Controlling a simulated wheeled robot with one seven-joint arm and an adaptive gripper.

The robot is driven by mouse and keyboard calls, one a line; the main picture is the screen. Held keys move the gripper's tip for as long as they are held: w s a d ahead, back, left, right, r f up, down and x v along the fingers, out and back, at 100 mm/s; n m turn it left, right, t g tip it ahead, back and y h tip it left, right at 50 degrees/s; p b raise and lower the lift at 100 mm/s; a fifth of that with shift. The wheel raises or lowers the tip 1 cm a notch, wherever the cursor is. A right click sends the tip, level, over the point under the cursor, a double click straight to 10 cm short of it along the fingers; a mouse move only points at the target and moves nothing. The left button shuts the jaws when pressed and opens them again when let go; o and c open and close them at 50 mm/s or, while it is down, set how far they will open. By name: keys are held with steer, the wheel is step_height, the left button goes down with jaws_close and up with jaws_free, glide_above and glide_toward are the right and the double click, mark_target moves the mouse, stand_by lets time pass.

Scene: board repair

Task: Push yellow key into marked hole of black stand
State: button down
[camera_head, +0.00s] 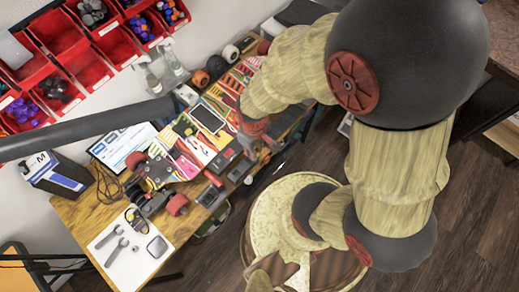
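My arm comes in from the right and ends over the right side of the workbench (85,212). My gripper (263,153) is small and dark there, partly hidden by my own wrist, and I cannot tell its finger opening or whether it holds anything. I cannot make out a yellow key. Small dark blocks (228,155) lie on the bench beside the gripper; I cannot tell whether one is the black stand. No marked hole is visible.
A colourful board (190,160) lies across the bench, with red-wheeled trucks (150,203) near it. A white mat (110,262) with tools is at the front left.

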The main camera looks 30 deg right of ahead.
steer(key=w+a, duration=0.4)
steer(key=a, duration=0.3)
stand_by(0.6)
steer(key=shift+f+b, duration=5.95)
steer(key=shift+f, duration=2.2)
steer(key=shift+f+b, duration=0.6)
steer(key=shift+f, duration=0.45)
